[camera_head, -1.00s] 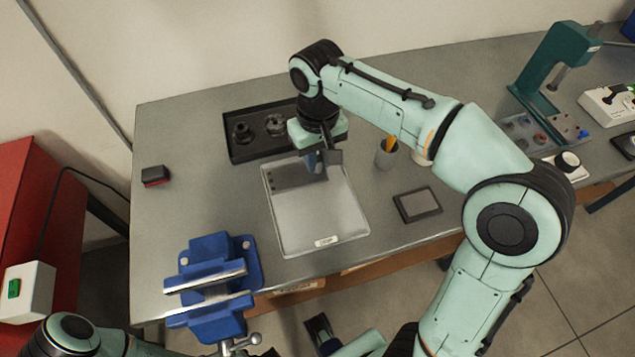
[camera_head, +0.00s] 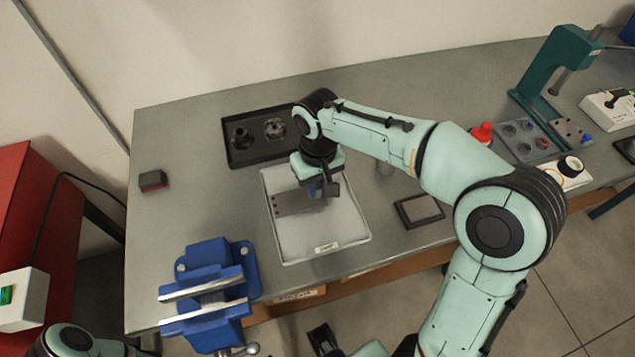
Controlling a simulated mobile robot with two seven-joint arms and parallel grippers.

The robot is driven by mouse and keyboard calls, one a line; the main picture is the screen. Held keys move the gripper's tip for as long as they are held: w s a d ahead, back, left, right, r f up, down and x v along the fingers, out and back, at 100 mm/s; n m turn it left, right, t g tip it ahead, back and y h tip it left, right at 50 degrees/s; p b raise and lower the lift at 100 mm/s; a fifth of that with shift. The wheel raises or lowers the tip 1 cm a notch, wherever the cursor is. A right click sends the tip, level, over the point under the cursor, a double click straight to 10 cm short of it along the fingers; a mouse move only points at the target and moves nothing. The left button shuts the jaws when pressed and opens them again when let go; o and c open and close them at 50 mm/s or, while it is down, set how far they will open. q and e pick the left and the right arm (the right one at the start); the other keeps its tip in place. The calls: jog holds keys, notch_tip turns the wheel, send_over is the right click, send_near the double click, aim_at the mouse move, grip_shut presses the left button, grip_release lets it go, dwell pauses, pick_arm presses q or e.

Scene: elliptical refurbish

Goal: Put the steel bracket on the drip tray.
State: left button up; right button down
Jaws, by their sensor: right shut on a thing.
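My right gripper (camera_head: 323,189) is shut on the steel bracket (camera_head: 292,204), a dark grey strip with small holes that sticks out to the left of the fingers. The gripped end of the bracket is partly hidden by the fingers. The bracket is over the drip tray (camera_head: 330,232), a pale rectangular tray with a small label on its front edge. I cannot tell whether the bracket touches the tray. What looks like my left gripper (camera_head: 322,338) is low at the bottom edge, off the table; its fingers are too unclear to read.
A black tray (camera_head: 240,158) with round parts lies behind the drip tray. A blue vise (camera_head: 210,290) stands front left, and a dark flat panel (camera_head: 420,211) lies to the right. A red-topped bottle (camera_head: 483,133) and green press (camera_head: 545,80) stand further right. The table's left side is mostly clear.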

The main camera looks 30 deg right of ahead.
jog(key=c, duration=1)
grip_release()
jog(key=shift+f, duration=0.1)
jog(key=shift+r, duration=0.3)
notch_tip(320, 180, up, 12)
jog(key=p, duration=0.2)
jog(key=shift+f+p, duration=0.1)
jog(key=shift+p, duration=0.2)
